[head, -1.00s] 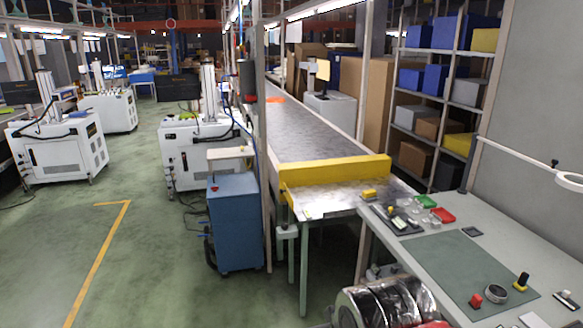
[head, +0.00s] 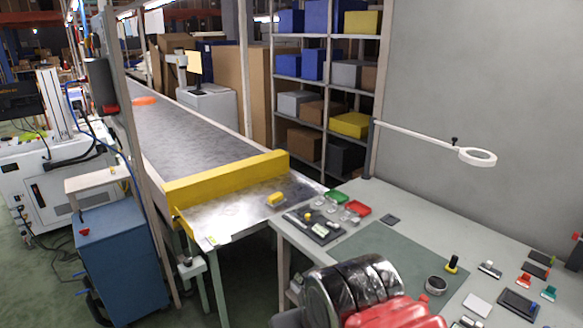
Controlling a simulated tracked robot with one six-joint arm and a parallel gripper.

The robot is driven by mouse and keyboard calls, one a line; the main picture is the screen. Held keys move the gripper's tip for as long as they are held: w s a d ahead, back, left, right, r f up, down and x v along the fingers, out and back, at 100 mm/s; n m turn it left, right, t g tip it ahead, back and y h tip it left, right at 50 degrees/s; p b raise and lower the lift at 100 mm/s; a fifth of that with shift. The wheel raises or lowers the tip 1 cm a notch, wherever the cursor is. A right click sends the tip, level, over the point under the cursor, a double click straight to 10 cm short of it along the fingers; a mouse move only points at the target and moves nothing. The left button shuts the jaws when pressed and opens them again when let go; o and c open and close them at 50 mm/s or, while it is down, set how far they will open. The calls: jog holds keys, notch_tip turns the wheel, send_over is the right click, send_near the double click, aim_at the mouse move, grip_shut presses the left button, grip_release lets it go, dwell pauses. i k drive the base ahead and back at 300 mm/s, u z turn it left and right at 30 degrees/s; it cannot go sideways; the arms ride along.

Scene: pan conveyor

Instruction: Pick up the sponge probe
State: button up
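A small yellow block (head: 276,198) lies on the bare metal end of the conveyor, in front of the yellow barrier; it looks like a sponge, but I cannot tell for sure whether it is the sponge probe. A black upright piece with a yellow base (head: 452,264) stands on the right side of the green mat. A small red piece beside my arm is mostly hidden. My arm shows at the bottom as black, silver and red links; my gripper's fingers are not in view.
The grey workbench (head: 370,200) carries a green mat (head: 375,250), a dark tray (head: 314,226), green and red boxes, a round dial (head: 436,284) and several small tools on the right. A yellow barrier (head: 225,178) crosses the conveyor. A blue cabinet (head: 120,250) stands left.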

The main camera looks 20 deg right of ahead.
aim_at(451, 267)
jog(key=z, duration=0.35)
jog(key=i, duration=0.5)
jog(key=z, duration=0.8)
jog(key=i, duration=0.7)
jog(key=z, duration=0.4)
